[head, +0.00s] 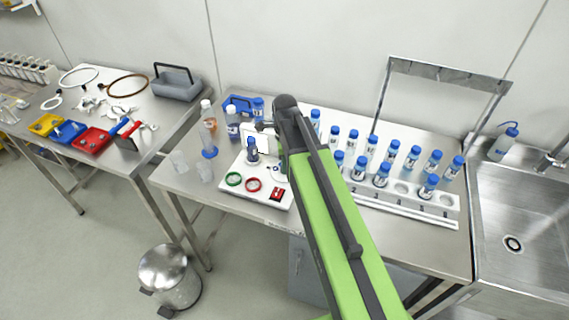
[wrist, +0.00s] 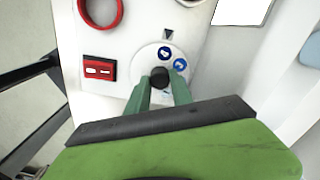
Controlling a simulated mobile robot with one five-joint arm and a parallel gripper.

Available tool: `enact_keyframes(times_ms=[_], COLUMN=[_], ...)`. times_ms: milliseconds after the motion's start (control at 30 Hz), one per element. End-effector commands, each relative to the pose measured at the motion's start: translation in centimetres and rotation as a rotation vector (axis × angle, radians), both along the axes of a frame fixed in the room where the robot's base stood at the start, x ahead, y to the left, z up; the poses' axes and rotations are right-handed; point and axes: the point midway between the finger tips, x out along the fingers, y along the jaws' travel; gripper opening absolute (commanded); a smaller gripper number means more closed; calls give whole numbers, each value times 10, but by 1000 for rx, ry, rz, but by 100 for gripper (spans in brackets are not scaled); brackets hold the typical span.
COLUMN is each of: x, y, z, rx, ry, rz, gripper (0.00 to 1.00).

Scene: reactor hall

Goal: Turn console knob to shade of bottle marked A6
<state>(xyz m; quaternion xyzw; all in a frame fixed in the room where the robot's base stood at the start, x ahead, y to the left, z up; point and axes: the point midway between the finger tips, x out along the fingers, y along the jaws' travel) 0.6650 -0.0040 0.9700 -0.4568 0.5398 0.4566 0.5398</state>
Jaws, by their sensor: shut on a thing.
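The console (head: 228,188) is a white board on the middle bench. Its round white dial (wrist: 147,56) has a dark knob (wrist: 160,77) at the centre, with blue round marks (wrist: 165,53) on it. A dark triangle (wrist: 168,34) sits just outside the dial. My gripper (wrist: 161,83) is shut on the knob, one green finger at each side. In the head view my arm partly covers the dial. Several blue-capped bottles (head: 381,175) stand in a white rack (head: 445,208) right of my arm. Their labels are too small to read, so I cannot tell which is A6.
A metal frame (head: 447,72) rises behind the rack, and a sink (head: 515,225) is at right.

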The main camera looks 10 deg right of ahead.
Motion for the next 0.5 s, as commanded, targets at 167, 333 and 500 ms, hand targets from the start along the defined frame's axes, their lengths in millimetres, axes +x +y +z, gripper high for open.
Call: enact_keyframes(times_ms=[167,333,500], x=[1,1,1], y=[0,0,0], z=[0,0,0], rx=[0,0,1], ry=[-3,-3,-2], rz=[-4,-3,-2], gripper=[0,0,47])
